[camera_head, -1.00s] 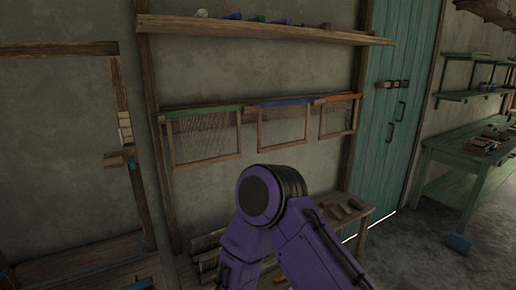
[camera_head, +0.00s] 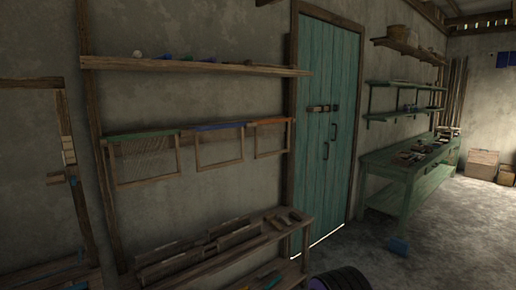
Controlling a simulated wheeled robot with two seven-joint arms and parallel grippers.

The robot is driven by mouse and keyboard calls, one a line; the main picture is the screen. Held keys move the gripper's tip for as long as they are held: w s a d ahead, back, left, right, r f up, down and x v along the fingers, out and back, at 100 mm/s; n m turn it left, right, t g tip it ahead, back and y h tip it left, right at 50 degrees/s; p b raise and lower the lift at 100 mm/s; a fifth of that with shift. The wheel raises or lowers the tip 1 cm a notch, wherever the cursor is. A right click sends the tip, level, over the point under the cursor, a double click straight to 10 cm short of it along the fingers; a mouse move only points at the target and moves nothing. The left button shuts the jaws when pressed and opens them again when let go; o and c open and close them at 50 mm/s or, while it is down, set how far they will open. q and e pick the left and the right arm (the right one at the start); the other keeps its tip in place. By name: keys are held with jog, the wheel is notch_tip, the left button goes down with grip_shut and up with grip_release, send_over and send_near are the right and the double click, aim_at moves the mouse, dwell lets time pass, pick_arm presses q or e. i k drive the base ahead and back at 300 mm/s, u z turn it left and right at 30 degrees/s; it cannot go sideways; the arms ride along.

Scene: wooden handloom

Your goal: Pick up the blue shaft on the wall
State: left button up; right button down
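The blue shaft (camera_head: 217,127) hangs on the wall rack, a rectangular wooden frame with a blue top bar. It hangs between a shaft with a green top bar (camera_head: 143,134) on its left and one with an orange top bar (camera_head: 271,121) on its right. Neither of my grippers shows in the head view.
A wooden shelf (camera_head: 195,67) with small items runs above the shafts. A low bench (camera_head: 225,247) holding wooden pieces stands below them. A teal door (camera_head: 326,120) and a green table (camera_head: 408,180) are to the right. Wooden loom posts (camera_head: 72,165) stand at left.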

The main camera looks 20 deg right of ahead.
aim_at(211, 127)
jog(key=z, duration=0.35)
jog(key=i, duration=1.2)
jog(key=z, duration=0.35)
jog(key=i, duration=1.05)
jog(key=u, duration=0.15)
